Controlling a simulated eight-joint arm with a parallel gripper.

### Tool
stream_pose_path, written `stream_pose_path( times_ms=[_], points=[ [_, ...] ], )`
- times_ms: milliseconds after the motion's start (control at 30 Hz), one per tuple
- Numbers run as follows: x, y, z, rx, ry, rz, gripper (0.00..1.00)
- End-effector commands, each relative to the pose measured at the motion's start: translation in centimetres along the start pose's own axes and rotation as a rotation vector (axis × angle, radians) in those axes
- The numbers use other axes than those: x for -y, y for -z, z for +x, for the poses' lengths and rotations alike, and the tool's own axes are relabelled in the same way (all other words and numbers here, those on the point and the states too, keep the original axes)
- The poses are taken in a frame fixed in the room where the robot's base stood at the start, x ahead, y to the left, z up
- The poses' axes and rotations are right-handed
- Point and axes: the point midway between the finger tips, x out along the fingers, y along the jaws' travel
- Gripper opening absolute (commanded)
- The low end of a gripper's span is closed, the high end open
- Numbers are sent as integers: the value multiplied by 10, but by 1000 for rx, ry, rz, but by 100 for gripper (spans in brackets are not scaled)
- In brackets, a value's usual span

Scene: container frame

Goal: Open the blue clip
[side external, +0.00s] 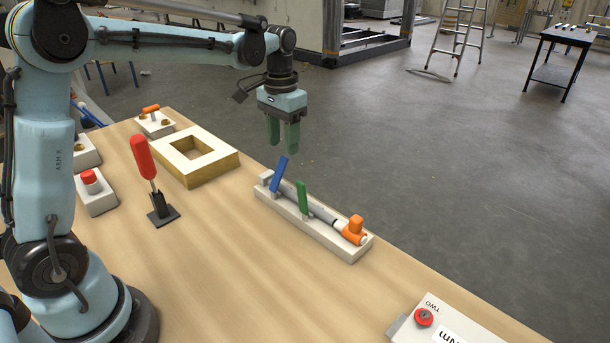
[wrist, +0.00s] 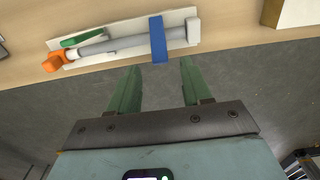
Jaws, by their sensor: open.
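The blue clip (side external: 279,174) stands tilted upward near the far left end of a white holder (side external: 345,248) on the table. In the wrist view the blue clip (wrist: 158,40) crosses the grey rod near its right end. A green clip (side external: 302,198) stands on the same holder, and an orange part (side external: 354,230) is on its near right end. A grey and white rod (side external: 322,212) lies along the holder. My gripper (side external: 284,150) is open and empty, above and close to the blue clip. In the wrist view its green fingers (wrist: 156,80) are apart, with the blue clip ahead between them.
A wooden block with a square hole (side external: 205,168) lies left of the holder. A red-handled lever (side external: 144,160) stands on the table nearer my arm. A box with a red button (side external: 424,317) is at the front right. The table's far edge runs just behind the holder.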

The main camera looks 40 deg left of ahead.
Motion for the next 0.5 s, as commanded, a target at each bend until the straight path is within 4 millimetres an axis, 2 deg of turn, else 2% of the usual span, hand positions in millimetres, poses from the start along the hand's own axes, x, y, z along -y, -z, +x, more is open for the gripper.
stream_pose_path(
  times_ms=[100,300,500],
  points=[
    [0,0,22,-1,-1,0,49],
    [0,0,54,-2,-1,0,49],
    [0,0,74,-2,-1,1,49]
  ],
)
